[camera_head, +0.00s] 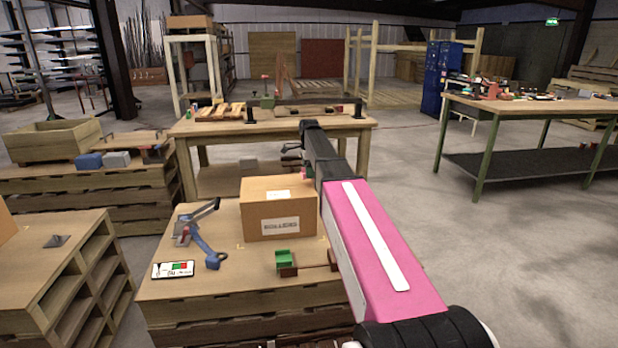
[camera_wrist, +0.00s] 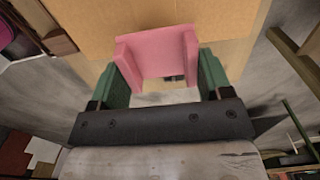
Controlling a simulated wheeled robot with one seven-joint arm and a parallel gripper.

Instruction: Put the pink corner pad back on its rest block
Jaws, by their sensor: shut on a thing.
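The pink corner pad (camera_wrist: 160,55) sits between the green fingers of my gripper (camera_wrist: 162,76) in the wrist view, with a finger against each side. In the head view a small bit of pink (camera_head: 303,173) shows beside my gripper (camera_head: 292,153), above the back of the cardboard box; my arm hides much of it. On the pallet top, a green corner pad (camera_head: 285,257) rests on a brown block (camera_head: 288,271). A brown piece (camera_head: 332,260) to its right, perhaps another rest block, is partly hidden by my arm.
A cardboard box (camera_head: 278,213) stands on the pallet-stack top (camera_head: 220,290). A blue-and-grey tool (camera_head: 207,258) and a label card (camera_head: 173,269) lie to its left. A wooden table (camera_head: 345,124) stands behind; a green-legged bench (camera_head: 530,108) is at right.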

